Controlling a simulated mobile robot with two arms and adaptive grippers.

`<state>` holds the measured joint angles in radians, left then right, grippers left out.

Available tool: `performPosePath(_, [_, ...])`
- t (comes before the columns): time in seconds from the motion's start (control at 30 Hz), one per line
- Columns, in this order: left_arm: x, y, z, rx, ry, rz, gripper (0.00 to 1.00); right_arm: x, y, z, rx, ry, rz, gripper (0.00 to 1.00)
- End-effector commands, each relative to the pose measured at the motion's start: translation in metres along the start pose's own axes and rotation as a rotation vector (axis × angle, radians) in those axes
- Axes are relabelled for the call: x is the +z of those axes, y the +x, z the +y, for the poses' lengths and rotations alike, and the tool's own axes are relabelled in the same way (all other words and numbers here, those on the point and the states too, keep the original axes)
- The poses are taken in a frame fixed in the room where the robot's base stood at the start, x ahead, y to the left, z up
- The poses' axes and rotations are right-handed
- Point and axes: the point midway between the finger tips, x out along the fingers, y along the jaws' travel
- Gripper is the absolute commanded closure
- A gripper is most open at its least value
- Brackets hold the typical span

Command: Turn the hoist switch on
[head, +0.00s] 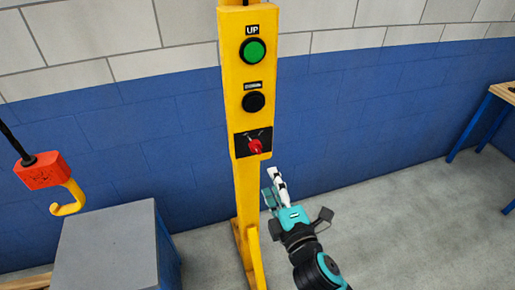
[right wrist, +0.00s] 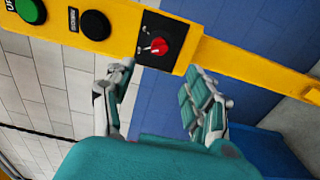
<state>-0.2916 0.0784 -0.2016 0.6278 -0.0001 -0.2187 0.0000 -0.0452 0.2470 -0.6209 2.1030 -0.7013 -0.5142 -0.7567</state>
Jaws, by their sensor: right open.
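The hoist switch (head: 255,146) is a red rotary knob on a black plate, low on a yellow control post (head: 245,190). It also shows in the right wrist view (right wrist: 158,46), ahead of my right gripper and between the lines of its two fingers. Above it on the post are a green UP button (head: 253,51) and a black button (head: 254,102). My right gripper (head: 272,187) is open and empty, below and slightly right of the switch, apart from it. The right wrist view shows its fingers spread (right wrist: 160,95). My left gripper is not in view.
A red hoist block with a yellow hook (head: 68,198) hangs at the left. A grey-topped cabinet (head: 108,245) stands left of the post. A wooden table with blue legs (head: 503,93) is at the far right. The floor right of the post is clear.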

Motion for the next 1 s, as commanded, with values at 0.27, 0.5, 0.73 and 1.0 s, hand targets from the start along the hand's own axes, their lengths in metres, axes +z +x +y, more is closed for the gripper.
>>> performPosePath(0.27, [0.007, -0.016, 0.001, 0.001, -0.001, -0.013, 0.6, 0.0, 0.064, 0.004, 0.002, 0.001, -0.001, 0.45])
performPosePath(0.5, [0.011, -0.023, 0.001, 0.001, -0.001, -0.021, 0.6, 0.0, 0.106, 0.002, 0.0, 0.003, -0.002, 0.45])
performPosePath(0.73, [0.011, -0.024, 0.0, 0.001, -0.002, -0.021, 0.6, 0.0, 0.124, 0.0, -0.001, 0.003, 0.0, 0.45])
performPosePath(1.0, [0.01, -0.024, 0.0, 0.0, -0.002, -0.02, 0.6, 0.0, 0.126, 0.0, -0.001, 0.002, 0.0, 0.45])
